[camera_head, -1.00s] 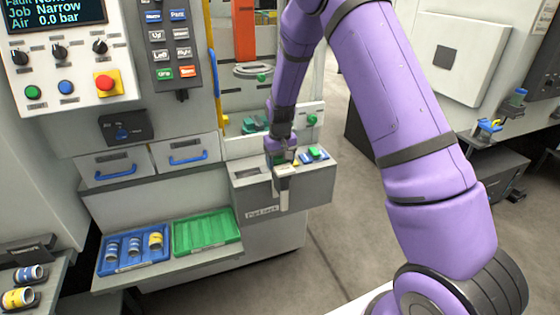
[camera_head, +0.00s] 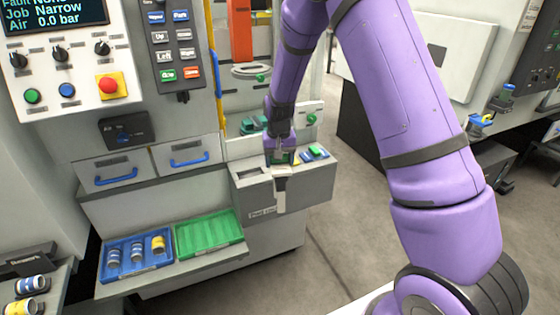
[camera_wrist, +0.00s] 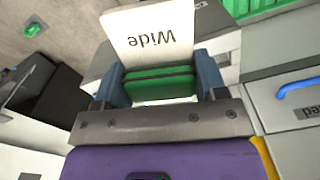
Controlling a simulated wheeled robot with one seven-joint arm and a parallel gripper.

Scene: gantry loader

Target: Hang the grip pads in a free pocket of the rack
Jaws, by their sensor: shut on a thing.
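My gripper (camera_head: 281,158) is at the top of the grey pad rack (camera_head: 247,194). In the wrist view my gripper (camera_wrist: 159,88) is shut on green grip pads (camera_wrist: 160,84), which sit between its two blue-grey fingers. A white tag reading "Wide" (camera_wrist: 150,38), upside down, is just beyond the pads. In the head view a pale strip, perhaps this tag, hangs across the rack's front. The rack's left pocket (camera_head: 249,173) looks empty. Blue, green and yellow pads (camera_head: 315,152) stand at its right end. I cannot tell how deep the held pads are in a pocket.
Two drawers with blue handles (camera_head: 189,160) are left of the rack. Below are a blue tray (camera_head: 108,274) with several cans and an empty green tray (camera_head: 208,232). The control panel (camera_head: 60,75) stands at upper left. Open floor (camera_head: 350,240) lies to the right.

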